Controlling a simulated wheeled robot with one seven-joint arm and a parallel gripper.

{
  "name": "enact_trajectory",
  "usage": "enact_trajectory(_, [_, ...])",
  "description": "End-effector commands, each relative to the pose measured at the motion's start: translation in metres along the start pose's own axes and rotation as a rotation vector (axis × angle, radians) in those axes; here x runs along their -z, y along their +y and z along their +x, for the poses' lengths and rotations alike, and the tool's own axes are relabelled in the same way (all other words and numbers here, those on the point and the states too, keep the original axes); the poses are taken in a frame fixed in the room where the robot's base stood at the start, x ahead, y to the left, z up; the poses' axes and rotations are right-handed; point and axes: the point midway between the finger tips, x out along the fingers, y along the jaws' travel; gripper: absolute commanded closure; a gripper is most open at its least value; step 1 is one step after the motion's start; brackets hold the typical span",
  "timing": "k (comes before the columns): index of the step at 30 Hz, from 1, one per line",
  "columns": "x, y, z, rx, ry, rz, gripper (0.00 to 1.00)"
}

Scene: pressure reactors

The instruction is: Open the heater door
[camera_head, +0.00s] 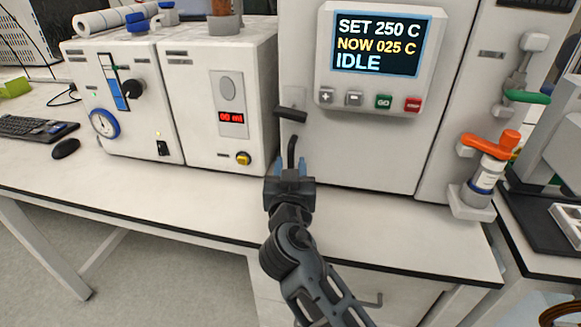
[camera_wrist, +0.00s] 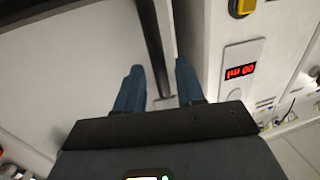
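The heater is a tall white cabinet with a screen (camera_head: 378,44) reading SET 250 C, NOW 025 C, IDLE. Its broad white door (camera_head: 350,150) appears closed. A dark handle (camera_head: 291,146) is at the door's left edge, its lower part hidden behind my gripper. My gripper (camera_head: 290,164) is in front of the handle's lower end with its blue fingers apart. In the wrist view the dark handle bar (camera_wrist: 155,45) runs between the two open fingers (camera_wrist: 160,80), with gaps visible on both sides. I cannot tell how deep the bar sits between them.
A white box with a red display (camera_head: 231,118) stands close at the left, beside a box with a gauge (camera_head: 104,123). A stand with an orange valve handle (camera_head: 485,143) is at the right. The bench top (camera_head: 150,190) in front is mostly clear.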

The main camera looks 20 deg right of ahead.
Motion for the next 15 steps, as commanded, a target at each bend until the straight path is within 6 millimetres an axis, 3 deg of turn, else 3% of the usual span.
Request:
enact_trajectory(11, [0.0000,0.0000,-0.0003,0.000,0.000,0.000,0.99])
enact_trajectory(15, [0.0000,0.0000,-0.0004,0.000,0.000,0.000,1.00])
